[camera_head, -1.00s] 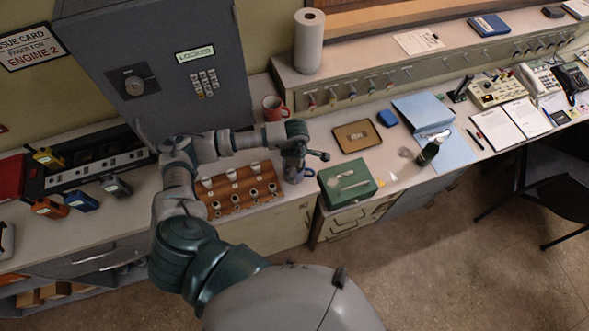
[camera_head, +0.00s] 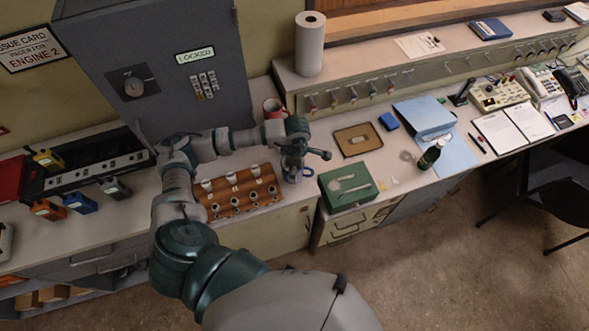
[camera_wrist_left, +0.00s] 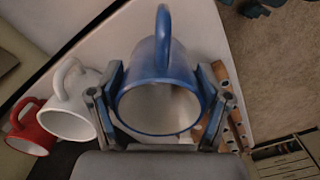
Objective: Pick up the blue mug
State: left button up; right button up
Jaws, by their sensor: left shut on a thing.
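The blue mug (camera_wrist_left: 161,62) is between the two fingers of my left gripper (camera_wrist_left: 162,98) in the left wrist view. Its open mouth faces the wrist camera and its handle points to the top of the picture. The fingers press on opposite sides of the mug. In the head view my left gripper (camera_head: 294,164) is above the counter, right of the wooden rack, with the blue mug (camera_head: 295,177) partly hidden below it. I cannot tell whether the mug's base is clear of the counter. My right gripper is out of view.
A white mug (camera_wrist_left: 72,118) and a red mug (camera_wrist_left: 32,128) stand beside the blue mug in the wrist view. The wooden rack (camera_head: 226,205) holds white cups. A green box (camera_head: 347,196) is close on the right. A grey cabinet (camera_head: 165,75) stands behind my arm.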

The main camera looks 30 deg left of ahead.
aim_at(305, 168)
pick_arm(q)
jog(key=d, duration=0.1)
jog(key=d+r+b, duration=0.1)
jog(key=d, duration=0.1)
jog(key=shift+w+r, duration=0.2)
jog(key=shift+w, duration=0.05)
jog(key=w+d+r+b, duration=0.1)
jog(key=d+b, duration=0.3)
jog(key=d, duration=0.8)
jog(key=shift+w+d+r, duration=0.15)
jog(key=shift+w+d, duration=0.15)
jog(key=shift+w, duration=0.6)
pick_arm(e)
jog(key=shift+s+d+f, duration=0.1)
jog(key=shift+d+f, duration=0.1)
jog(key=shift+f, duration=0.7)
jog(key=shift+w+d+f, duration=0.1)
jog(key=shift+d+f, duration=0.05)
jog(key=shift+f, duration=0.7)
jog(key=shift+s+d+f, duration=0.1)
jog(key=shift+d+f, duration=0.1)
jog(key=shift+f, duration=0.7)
